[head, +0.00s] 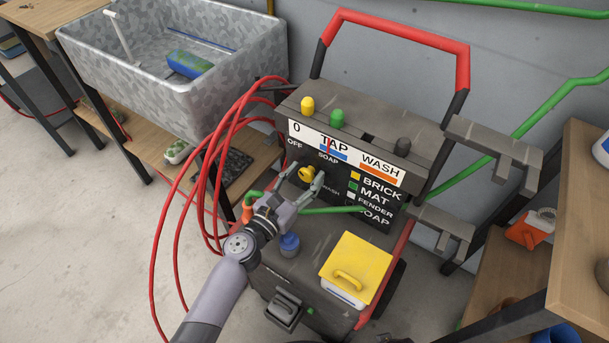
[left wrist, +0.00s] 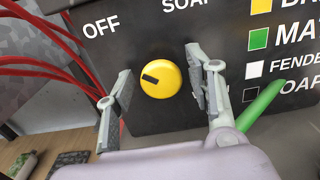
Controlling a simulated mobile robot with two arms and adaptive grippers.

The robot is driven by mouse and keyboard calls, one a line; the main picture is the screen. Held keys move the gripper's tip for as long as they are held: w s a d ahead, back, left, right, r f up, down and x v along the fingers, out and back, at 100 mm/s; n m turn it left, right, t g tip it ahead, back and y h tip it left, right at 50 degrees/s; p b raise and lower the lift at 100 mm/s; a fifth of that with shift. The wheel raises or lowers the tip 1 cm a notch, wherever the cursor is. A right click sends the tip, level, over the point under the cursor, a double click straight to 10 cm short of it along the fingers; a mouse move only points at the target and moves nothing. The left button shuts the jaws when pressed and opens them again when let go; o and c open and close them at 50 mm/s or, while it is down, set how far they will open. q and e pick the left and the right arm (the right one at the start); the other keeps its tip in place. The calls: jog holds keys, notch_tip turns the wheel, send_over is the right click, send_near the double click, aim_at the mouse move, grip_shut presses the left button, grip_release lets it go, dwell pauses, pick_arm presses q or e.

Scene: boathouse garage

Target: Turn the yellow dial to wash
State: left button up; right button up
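The yellow dial (head: 306,173) sits on the dark front panel of the washer. In the left wrist view the dial (left wrist: 168,82) carries a short black mark on its left side, pointing left, below the word OFF (left wrist: 101,26). SOAP (head: 328,157) is printed above right of the dial and WASH (head: 331,190) below right. My left gripper (head: 302,179) is open, with one finger on each side of the dial. In the left wrist view its fingers (left wrist: 160,82) appear to leave small gaps to the dial. My right gripper is out of view.
Red hose loops (head: 178,240) hang left of the panel. A green lance (head: 335,209) runs close below the dial. A blue cap (head: 289,243) and a yellow-lidded box (head: 355,268) are on the lower deck. Grey brackets (head: 490,150) stick out right. A sink (head: 180,90) stands left.

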pick_arm(q)
jog(key=c, duration=0.9)
jog(key=shift+m, duration=0.7)
jog(key=shift+c, duration=0.3)
jog(key=o, duration=1.1)
jog(key=v, duration=1.2)
jog(key=shift+o, duration=0.3)
